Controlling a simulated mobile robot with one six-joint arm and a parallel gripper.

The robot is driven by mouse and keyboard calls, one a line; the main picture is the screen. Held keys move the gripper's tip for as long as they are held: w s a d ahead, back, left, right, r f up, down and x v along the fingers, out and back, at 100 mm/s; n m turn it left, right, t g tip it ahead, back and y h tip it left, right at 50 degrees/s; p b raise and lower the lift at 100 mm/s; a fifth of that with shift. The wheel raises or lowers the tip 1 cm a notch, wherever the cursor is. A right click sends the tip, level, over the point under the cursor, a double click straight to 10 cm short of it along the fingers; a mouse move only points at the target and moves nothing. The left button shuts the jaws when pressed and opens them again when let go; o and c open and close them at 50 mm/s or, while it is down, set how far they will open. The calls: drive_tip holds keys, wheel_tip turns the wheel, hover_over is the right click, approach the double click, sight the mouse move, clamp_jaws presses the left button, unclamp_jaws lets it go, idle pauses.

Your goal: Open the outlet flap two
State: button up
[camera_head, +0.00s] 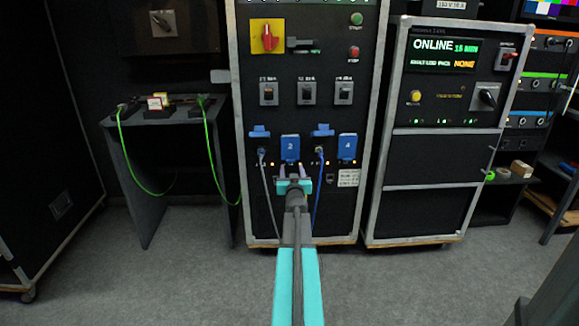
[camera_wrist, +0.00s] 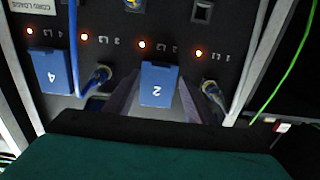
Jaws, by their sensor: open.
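The blue outlet flap two (camera_head: 290,143), marked 2, hangs down over its outlet on the lower front of the middle rack. In the wrist view, which shows the panel upside down, the flap (camera_wrist: 158,88) is near the middle. My gripper (camera_head: 294,171) is open and in front of the panel, at the flap's lower edge in the head view. In the wrist view, its two fingers (camera_wrist: 155,98) show on either side of the flap. I cannot tell whether they touch it. Nothing is seen held between them.
Flaps one (camera_head: 260,131) and three (camera_head: 322,130) are raised, with a grey cable (camera_head: 268,190) and a blue cable (camera_head: 318,188) plugged in below. Flap four (camera_head: 347,146) is down. A side table (camera_head: 160,118) with green cables stands left.

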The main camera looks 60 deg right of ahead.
sight(291, 161)
drive_tip(key=shift+b+x, duration=0.45)
drive_tip(key=shift+x, duration=2.65)
